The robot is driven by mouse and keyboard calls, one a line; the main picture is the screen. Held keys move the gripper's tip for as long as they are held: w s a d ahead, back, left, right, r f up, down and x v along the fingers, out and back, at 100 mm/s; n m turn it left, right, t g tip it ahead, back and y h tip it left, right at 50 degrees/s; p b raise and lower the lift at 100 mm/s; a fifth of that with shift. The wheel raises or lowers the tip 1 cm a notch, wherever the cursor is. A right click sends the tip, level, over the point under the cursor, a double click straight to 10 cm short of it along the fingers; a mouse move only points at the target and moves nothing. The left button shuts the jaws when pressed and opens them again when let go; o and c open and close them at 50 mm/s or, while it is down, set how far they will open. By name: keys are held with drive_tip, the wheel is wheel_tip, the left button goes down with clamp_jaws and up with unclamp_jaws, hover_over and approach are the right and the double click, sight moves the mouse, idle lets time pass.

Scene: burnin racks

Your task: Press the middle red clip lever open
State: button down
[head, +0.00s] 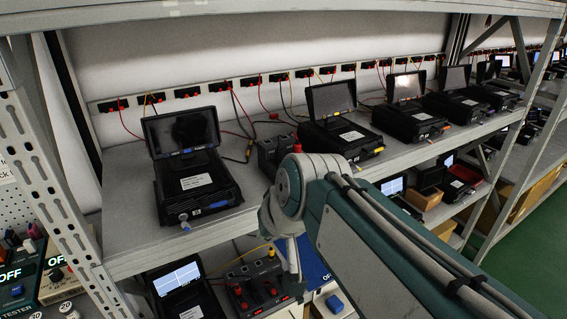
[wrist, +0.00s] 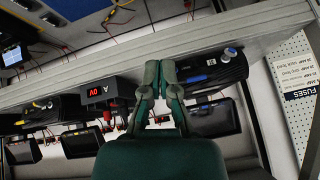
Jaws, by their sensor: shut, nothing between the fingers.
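In the head view, a black unit (head: 285,293) on the lower shelf carries several small red levers or posts (head: 270,288). I cannot tell for certain which one is the middle clip lever, or whether any is pressed. No contact with a red lever shows there.
The upper shelf (head: 125,225) holds a row of black units with raised screens, such as the nearest one (head: 195,180). A white-labelled black box (head: 273,152) stands between units. A rack upright (head: 45,180) is at left. Green floor (head: 530,240) is clear at right.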

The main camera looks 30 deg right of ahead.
drive_tip(key=w+d+r+m+t, duration=0.1)
drive_tip(key=w+d+r, duration=0.1)
drive_tip(key=w+r, duration=0.15)
drive_tip(key=w+d+r+m, duration=0.1)
drive_tip(key=w+d+r, duration=0.15)
drive_tip(key=w, duration=0.25)
wheel_tip(320, 180, up, 5)
drive_tip(key=m+t, duration=0.3)
hover_over(280, 156)
drive_tip(key=s, duration=0.3)
drive_tip(key=shift+s+d, duration=0.1)
drive_tip(key=shift+d, duration=0.15)
drive_tip(key=shift+a, duration=0.15)
drive_tip(key=shift+w+f, duration=0.15)
drive_tip(key=shift+f, duration=1.3)
drive_tip(key=shift+w+f, duration=0.2)
drive_tip(key=shift+f, duration=1.3)
drive_tip(key=shift+w+f, duration=0.15)
drive_tip(key=shift+f, duration=1.3)
drive_tip(key=shift+f, duration=0.1)
